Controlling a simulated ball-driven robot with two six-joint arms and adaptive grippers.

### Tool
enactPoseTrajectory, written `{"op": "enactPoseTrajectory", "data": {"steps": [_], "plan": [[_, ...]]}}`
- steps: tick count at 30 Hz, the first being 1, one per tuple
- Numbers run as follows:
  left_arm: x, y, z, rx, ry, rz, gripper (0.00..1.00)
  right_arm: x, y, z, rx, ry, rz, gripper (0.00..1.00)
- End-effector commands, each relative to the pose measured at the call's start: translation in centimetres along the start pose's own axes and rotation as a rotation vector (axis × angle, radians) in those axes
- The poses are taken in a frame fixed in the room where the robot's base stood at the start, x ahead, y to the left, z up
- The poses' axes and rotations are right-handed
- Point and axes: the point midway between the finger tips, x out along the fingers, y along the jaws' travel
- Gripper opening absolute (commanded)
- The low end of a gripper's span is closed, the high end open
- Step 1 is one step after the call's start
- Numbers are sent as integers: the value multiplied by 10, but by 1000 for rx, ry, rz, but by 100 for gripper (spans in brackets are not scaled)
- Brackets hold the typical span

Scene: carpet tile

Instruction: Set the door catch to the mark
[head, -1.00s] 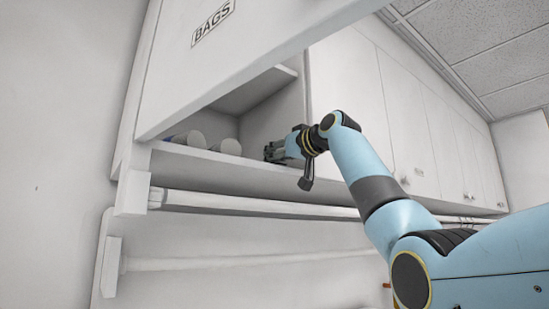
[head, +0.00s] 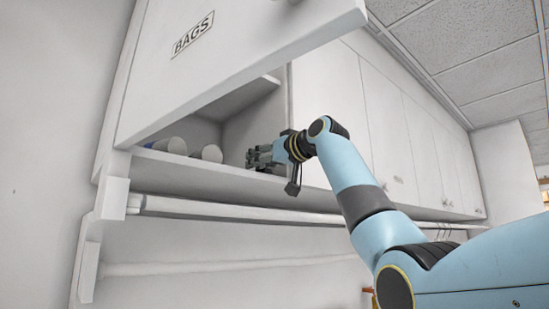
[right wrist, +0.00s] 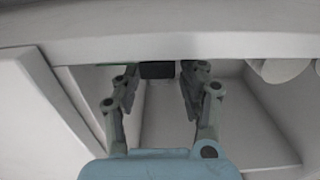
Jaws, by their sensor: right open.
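The wide white cupboard door (head: 235,50), labelled BAGS, is raised, with its lower edge clear of the open compartment. My right gripper (head: 254,156) is at the front of that compartment, at its right end just above the bottom shelf. In the right wrist view its two fingers (right wrist: 158,76) are spread apart. A small dark block (right wrist: 157,70) shows between the fingertips against the pale panel edge. I cannot tell whether it is the door catch or whether the fingers touch it. I can make out no mark. My left gripper is out of view.
Two pale cylinders lie in the compartment left of my gripper, the nearer one (head: 207,153) close to the shelf edge. A white rail (head: 230,210) runs below the cupboard. Closed doors (head: 400,130) continue to the right.

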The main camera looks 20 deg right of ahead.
Motion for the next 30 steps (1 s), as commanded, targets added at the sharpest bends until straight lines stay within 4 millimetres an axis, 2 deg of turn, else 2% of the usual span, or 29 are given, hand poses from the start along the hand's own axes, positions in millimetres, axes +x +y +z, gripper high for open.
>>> {"op": "enactPoseTrajectory", "data": {"steps": [9, 15, 21, 30], "plan": [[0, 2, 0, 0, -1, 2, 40, -67, 1, 1, -5, 2, 4, 42], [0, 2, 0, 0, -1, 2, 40, -101, 1, 0, -3, 1, 3, 42], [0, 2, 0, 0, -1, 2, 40, -113, 1, 0, -1, 1, 2, 42], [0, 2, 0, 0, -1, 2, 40, -113, 1, 0, -1, 1, 1, 42]]}}
